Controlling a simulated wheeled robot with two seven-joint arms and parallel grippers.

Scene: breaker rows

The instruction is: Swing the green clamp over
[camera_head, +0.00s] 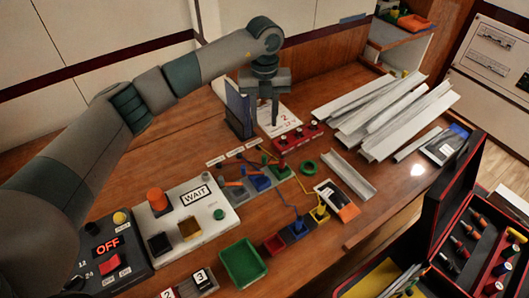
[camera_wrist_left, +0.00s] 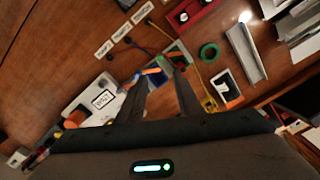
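The green clamp (camera_head: 281,171) is a small block at the right end of a short row on the table, with the blue clamp (camera_head: 258,182) beside it. An orange lever-like part shows near it; its exact position is too small to tell. My left gripper (camera_head: 274,122) hangs above and behind the row, fingers pointing down, clear of the clamps. In the left wrist view its two fingers (camera_wrist_left: 159,75) are apart with nothing held, and the green clamp (camera_wrist_left: 178,54) shows partly behind the right fingertip. My right gripper is not in view.
A dark blue upright binder (camera_head: 238,110) and a red strip with knobs (camera_head: 298,137) stand near my gripper. A green ring (camera_head: 308,167) lies right of the clamps. Metal channels (camera_head: 385,112) pile at back right. A green tray (camera_head: 243,262) and WAIT panel (camera_head: 213,215) are in front.

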